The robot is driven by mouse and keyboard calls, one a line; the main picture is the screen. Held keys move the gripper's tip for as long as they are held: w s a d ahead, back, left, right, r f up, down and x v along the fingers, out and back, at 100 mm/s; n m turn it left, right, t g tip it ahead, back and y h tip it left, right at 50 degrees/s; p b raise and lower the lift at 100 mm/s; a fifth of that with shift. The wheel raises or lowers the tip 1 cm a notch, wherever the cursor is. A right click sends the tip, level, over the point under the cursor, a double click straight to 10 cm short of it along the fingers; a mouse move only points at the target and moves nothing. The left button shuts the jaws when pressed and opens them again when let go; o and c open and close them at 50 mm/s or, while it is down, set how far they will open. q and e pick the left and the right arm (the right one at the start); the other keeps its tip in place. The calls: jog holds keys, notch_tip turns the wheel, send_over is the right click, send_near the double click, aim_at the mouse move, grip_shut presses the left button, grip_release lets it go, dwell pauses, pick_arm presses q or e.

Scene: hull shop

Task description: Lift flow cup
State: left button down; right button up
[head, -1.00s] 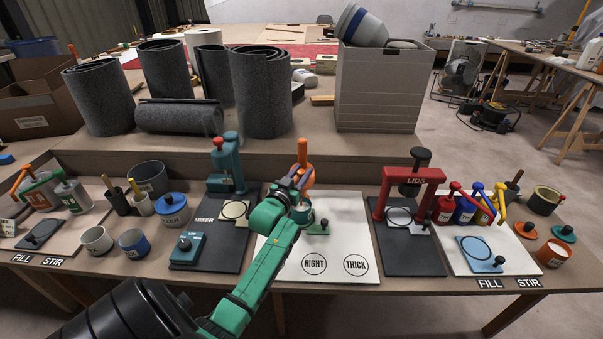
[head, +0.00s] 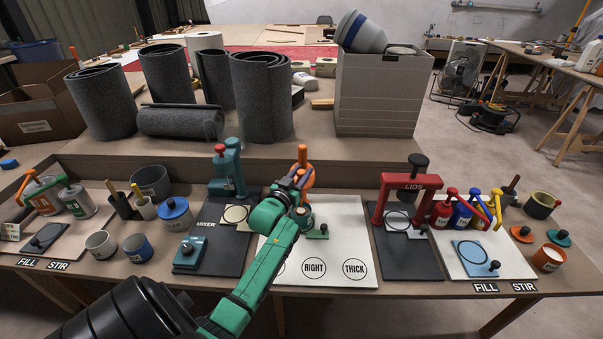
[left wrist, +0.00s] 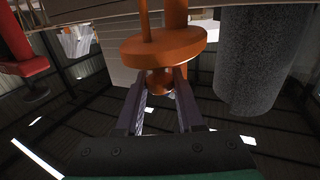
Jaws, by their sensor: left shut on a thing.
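The orange flow cup (left wrist: 160,84) shows in the left wrist view between my left gripper's fingers (left wrist: 160,100), under a wide orange disc (left wrist: 163,44) with a thin rod and a thicker post. In the head view, my left gripper (head: 297,188) is shut at the orange piece (head: 303,155) above the white mat (head: 340,225). The fingers and wrist hide most of the cup, and I cannot tell whether it is clear of its support. A green block with a dark knob (head: 318,232) is just below. My right gripper is not in view.
A teal mixer press (head: 228,170) stands left of the mat and a red LIDS press (head: 410,185) stands right. The mat's front has circles marked RIGHT and THICK. Rolled grey mats (head: 262,95) and a grey bin (head: 382,95) stand behind on a raised surface.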

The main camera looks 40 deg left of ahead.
pick_arm(q)
notch_tip(320, 180, up, 10)
jog(key=p, duration=0.6)
jog(key=shift+f+p, duration=0.25)
jog(key=shift+p, duration=0.05)
jog(key=c, duration=0.5)
grip_release()
jog(key=shift+f, duration=0.1)
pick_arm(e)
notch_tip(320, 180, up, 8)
pick_arm(q)
jog(key=shift+f, duration=0.1)
jog(key=shift+s+d+f, duration=0.1)
jog(key=shift+s, duration=0.25)
jog(key=b+v, duration=0.1)
jog(key=v, duration=1.2)
jog(key=shift+s+d, duration=0.1)
jog(key=shift+s, duration=0.3)
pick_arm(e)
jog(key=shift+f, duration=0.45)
